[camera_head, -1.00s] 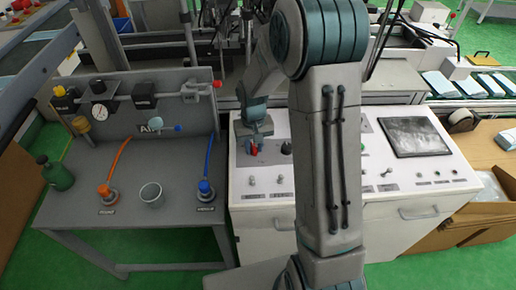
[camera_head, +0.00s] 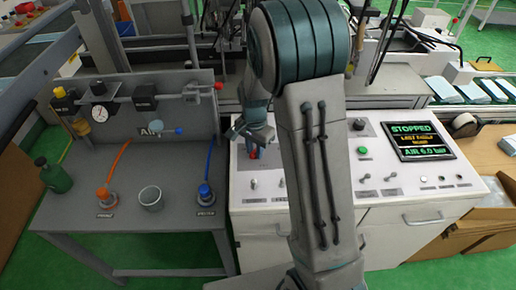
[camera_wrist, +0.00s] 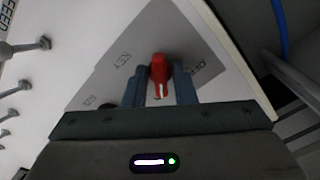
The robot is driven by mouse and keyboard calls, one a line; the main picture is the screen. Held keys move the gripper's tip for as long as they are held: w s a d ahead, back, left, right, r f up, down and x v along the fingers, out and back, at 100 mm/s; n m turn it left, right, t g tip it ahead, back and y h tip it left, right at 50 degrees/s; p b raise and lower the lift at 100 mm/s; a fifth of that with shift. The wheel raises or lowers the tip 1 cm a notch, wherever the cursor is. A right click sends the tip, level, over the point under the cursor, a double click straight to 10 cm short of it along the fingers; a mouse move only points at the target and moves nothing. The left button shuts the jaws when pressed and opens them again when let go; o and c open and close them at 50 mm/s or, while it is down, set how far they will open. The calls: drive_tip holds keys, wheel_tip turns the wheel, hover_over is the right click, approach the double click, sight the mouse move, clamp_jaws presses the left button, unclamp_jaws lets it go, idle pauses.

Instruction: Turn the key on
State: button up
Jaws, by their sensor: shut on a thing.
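The red key (camera_head: 253,154) stands at the left end of the white control panel (camera_head: 330,190), partly hidden by my gripper. The wrist view shows the key (camera_wrist: 159,68) upright on a grey plate (camera_wrist: 185,35) with KEY and partly covered OFF lettering. My gripper (camera_head: 250,146) is over the key, with its two fingers on either side of it. It is shut on the key in the wrist view (camera_wrist: 161,86). The screen (camera_head: 418,141) on the panel is lit and reads STOPPED and AIR 6.0 bar.
Switches (camera_head: 366,178) and a green button (camera_head: 362,150) lie on the panel close by. A grey air bench (camera_head: 80,215) with orange and blue hoses and a metal cup (camera_head: 151,199) stands at the left. My arm hides the panel's middle.

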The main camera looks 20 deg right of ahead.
drive_tip(key=shift+d+m, duration=0.2)
drive_tip(key=shift+m, duration=0.3)
drive_tip(key=o, duration=1)
drive_tip(key=shift+d, duration=0.2)
drive_tip(key=shift+a, duration=0.2)
wheel_tip(320, 180, up, 14)
drive_tip(key=shift+f+p, duration=0.1)
drive_tip(key=shift+p, duration=0.2)
